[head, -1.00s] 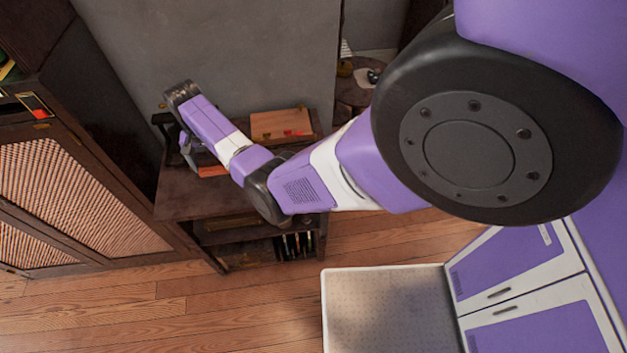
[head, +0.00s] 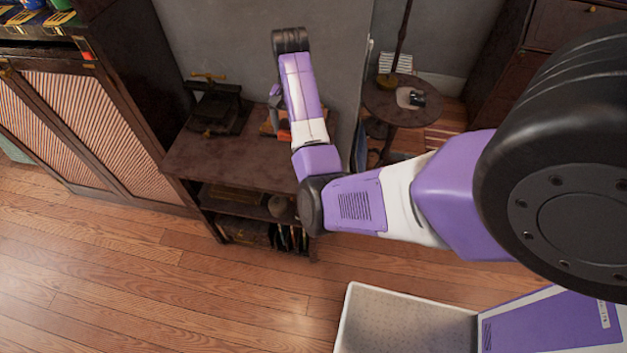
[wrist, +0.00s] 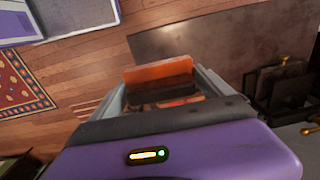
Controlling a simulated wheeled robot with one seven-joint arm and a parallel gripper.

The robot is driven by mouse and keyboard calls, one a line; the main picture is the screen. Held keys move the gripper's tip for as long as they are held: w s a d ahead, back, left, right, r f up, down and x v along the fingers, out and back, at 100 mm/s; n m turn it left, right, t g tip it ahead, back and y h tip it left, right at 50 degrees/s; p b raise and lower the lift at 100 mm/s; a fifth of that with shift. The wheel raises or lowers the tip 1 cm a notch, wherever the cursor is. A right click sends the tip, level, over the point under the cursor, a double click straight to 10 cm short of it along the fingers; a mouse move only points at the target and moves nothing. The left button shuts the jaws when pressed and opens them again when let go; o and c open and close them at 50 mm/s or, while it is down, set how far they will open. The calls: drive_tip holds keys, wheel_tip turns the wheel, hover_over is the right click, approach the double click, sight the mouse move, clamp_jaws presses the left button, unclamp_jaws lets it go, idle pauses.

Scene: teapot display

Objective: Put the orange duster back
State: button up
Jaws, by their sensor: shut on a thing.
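The orange duster (wrist: 158,74) is between the two fingers of my gripper (wrist: 163,88) in the wrist view. Its orange face is upward in that picture, with a dark strip below it. In the head view, a small orange part of the duster (head: 284,131) shows at my gripper (head: 279,117), above the back right of the dark wooden table (head: 225,160). A wooden tray (head: 267,128) on the table is mostly hidden behind my gripper and arm. Whether the duster touches the tray cannot be told.
A dark press-like device with a brass handle (head: 218,108) stands at the table's back left. A small round table (head: 405,110) with a lamp stands to the right. A cabinet with woven doors (head: 95,125) is at the left. The table's front left is clear.

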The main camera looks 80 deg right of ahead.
drive_tip(key=f+b, duration=0.1)
drive_tip(key=f, duration=0.4)
drive_tip(key=f+b, duration=0.1)
drive_tip(key=f, duration=0.4)
drive_tip(key=f+b, duration=0.1)
drive_tip(key=f, duration=0.4)
drive_tip(key=shift+s+a+f, duration=0.15)
drive_tip(key=shift+s+a, duration=0.05)
drive_tip(key=shift+s, duration=0.05)
drive_tip(key=shift+f, duration=2.3)
drive_tip(key=shift+f, duration=0.2)
drive_tip(key=o, duration=1.1)
drive_tip(key=shift+c, duration=0.2)
drive_tip(key=shift+r, duration=0.1)
